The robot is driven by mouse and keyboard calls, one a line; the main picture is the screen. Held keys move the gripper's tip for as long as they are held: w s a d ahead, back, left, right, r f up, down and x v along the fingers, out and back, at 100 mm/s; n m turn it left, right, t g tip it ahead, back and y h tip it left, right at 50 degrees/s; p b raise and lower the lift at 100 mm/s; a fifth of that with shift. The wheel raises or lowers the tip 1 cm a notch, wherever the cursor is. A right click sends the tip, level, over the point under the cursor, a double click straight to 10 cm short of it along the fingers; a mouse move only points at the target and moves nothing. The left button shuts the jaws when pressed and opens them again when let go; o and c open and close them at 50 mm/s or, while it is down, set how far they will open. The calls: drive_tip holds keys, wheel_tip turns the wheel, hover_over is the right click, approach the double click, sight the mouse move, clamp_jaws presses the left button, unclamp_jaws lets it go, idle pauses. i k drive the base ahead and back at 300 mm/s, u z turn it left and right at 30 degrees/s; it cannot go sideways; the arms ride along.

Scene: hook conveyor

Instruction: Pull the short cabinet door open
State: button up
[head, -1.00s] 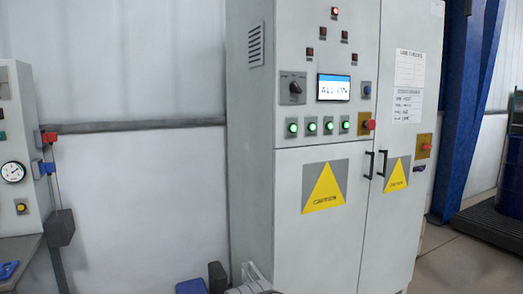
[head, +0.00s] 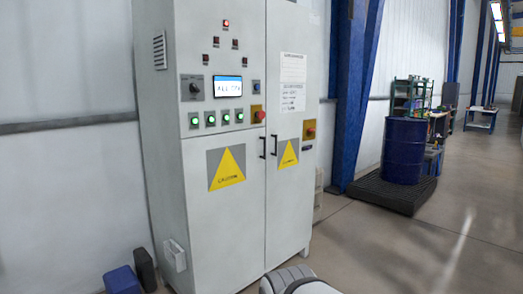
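A tall light-grey electrical cabinet (head: 160,120) stands left of centre in the head view. Its short door (head: 224,222) is the lower left one, below the control panel, with a yellow caution triangle on it. This door looks shut. A black upright handle (head: 263,147) is at its right edge. The taller door (head: 289,205) on the right also looks shut, with its own black handle (head: 275,145) close beside the first. Part of my own arm, grey and white, shows at the bottom edge, below the cabinet and apart from the handles. My gripper's fingers cannot be made out.
A control panel (head: 222,117) with green lit buttons and a small screen is above the short door. A blue pillar (head: 353,90) and a blue drum (head: 404,150) on a dark pallet are to the right. Floor (head: 400,250) at front right is clear.

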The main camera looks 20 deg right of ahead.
sight(224, 174)
drive_tip(key=z, duration=1.3)
drive_tip(key=i, duration=1.85)
drive_tip(key=u, duration=0.55)
drive_tip(key=i, duration=1.15)
drive_tip(key=u, duration=0.95)
drive_tip(key=k, duration=0.7)
drive_tip(key=u, duration=0.15)
drive_tip(key=i, duration=0.8)
drive_tip(key=z, duration=0.1)
